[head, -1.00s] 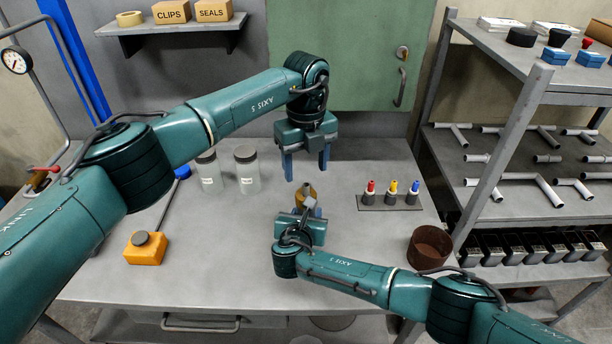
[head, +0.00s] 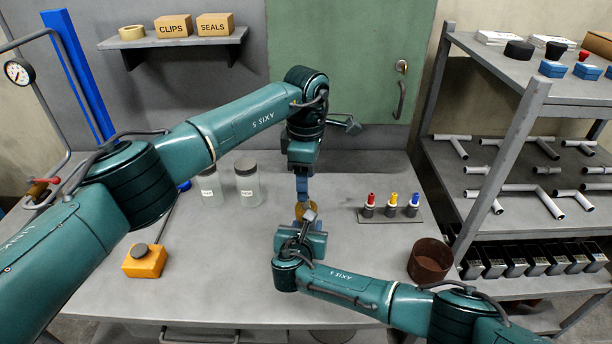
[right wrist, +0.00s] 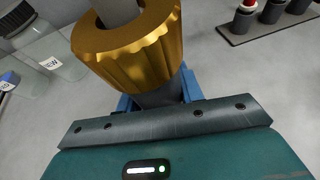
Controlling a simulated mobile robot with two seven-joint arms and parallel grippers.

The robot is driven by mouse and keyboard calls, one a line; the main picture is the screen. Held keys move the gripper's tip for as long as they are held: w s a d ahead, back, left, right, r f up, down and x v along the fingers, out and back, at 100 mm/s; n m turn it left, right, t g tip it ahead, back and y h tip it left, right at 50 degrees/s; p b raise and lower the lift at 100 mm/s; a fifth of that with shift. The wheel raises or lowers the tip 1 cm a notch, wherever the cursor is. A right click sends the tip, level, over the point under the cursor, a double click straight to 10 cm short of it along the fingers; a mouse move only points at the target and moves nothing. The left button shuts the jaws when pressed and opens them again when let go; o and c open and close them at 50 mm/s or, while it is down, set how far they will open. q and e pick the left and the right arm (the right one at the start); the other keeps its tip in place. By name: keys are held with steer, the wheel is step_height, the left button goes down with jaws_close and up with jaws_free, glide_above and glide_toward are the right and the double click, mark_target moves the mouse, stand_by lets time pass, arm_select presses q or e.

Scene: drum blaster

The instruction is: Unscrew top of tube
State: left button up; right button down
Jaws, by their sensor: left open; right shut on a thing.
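The tube shows in the right wrist view as a dark grey body (right wrist: 163,95) with a ridged brass top (right wrist: 135,48) and a grey stem (right wrist: 117,12) rising through it.
A rack with red, yellow and blue capped pieces (head: 390,213) stands to the right, near a brown cup (head: 430,260). Two clear jars (head: 247,187) stand at the left behind an orange box (head: 145,262) with a knob. The table's front left is clear.

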mark_target(306, 208)
arm_select(q)
steer(key=m, duration=0.8)
steer(key=shift+m, duration=0.3)
steer(key=m, duration=0.6)
steer(key=shift+m, duration=0.4)
steer(key=shift+f, duration=4.05)
steer(key=shift+c, duration=0.6)
